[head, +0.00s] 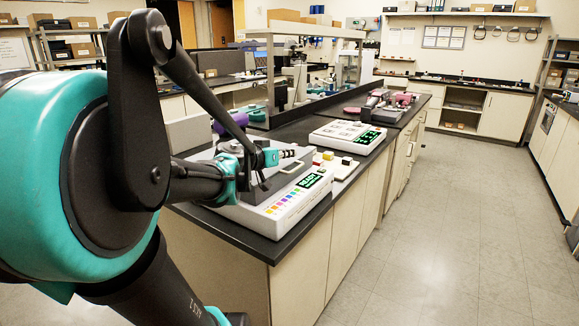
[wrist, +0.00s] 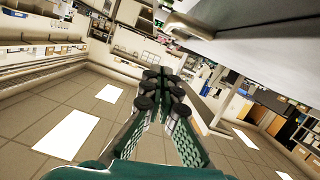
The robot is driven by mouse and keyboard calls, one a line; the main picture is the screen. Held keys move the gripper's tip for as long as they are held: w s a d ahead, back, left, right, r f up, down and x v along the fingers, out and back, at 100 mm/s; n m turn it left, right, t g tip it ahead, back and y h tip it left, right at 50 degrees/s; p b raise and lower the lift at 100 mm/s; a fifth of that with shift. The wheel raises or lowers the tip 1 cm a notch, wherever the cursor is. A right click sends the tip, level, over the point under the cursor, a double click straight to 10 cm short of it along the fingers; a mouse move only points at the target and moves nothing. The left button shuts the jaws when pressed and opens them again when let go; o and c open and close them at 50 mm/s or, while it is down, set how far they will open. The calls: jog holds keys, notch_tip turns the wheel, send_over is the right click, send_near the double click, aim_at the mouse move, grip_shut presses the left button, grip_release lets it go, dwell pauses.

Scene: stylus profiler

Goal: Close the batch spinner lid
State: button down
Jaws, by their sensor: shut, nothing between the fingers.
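In the head view, a white bench instrument with a lit green display and a row of coloured keys (head: 289,198) stands at the near end of the dark bench. I take it to be the batch spinner. A dark grey plate (head: 262,192) shows on its top, partly hidden behind my arm; I cannot tell the lid's angle. My gripper (head: 310,153) is above the instrument's back right side, fingers pointing right. In the wrist view, my gripper (wrist: 160,88) has its fingertips together, with nothing between them. A large pale grey surface (wrist: 255,60) fills the upper right there, apart from the fingers.
A second white instrument with a green display (head: 348,136) stands farther along the bench. Small red, yellow and dark blocks on a white tray (head: 345,169) lie between the two instruments. A grey box (head: 190,131) is behind my arm. The floor aisle on the right is clear.

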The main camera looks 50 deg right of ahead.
jog(key=v, duration=0.9)
jog(key=shift+a, duration=0.25)
jog(key=shift+r, duration=0.1)
